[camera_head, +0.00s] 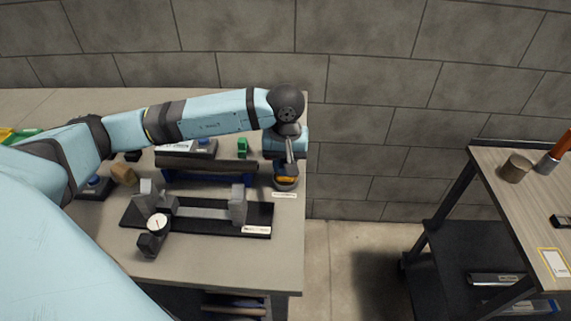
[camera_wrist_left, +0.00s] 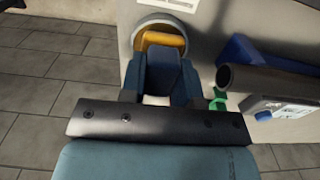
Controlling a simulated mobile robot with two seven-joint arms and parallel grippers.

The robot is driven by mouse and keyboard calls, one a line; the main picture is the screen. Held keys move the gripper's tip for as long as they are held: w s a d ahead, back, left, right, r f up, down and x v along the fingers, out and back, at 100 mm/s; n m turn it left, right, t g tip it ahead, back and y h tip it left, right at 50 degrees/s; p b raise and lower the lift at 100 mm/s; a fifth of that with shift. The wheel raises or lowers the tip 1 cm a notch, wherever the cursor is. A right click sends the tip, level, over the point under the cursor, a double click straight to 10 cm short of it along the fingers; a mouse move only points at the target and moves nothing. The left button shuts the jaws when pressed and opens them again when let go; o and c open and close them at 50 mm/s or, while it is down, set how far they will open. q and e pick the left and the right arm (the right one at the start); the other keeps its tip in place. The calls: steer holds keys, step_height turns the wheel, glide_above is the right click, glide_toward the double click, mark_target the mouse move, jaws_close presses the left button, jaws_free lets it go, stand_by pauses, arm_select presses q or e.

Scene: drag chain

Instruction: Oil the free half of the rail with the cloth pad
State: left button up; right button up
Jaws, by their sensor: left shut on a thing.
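My left gripper (camera_head: 286,170) points down at the right end of the bench, shut on a dark blue-grey block (camera_wrist_left: 165,75), which I take as the cloth pad's body. Below it is a round grey-rimmed dish (camera_wrist_left: 138,30) with an orange-yellow part (camera_wrist_left: 165,42) inside; I cannot tell if this is oil or the pad's cloth. The pad is at or just over the dish. The rail (camera_head: 205,213) looks like a pale bar between upright grey blocks on a black base (camera_head: 205,228), left of and nearer than my gripper. My right gripper is not in view.
A dial gauge (camera_head: 157,223) stands in front of the rail's left part. Behind the rail a dark bar (camera_head: 220,168) rests on a blue stand. A green item (camera_head: 242,147) stands behind. A separate cart (camera_head: 490,165) is at the right, across a floor gap.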

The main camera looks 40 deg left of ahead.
mark_target(285, 162)
arm_select(q)
steer(key=shift+r+p, duration=0.95)
steer(key=shift+r, duration=1.85)
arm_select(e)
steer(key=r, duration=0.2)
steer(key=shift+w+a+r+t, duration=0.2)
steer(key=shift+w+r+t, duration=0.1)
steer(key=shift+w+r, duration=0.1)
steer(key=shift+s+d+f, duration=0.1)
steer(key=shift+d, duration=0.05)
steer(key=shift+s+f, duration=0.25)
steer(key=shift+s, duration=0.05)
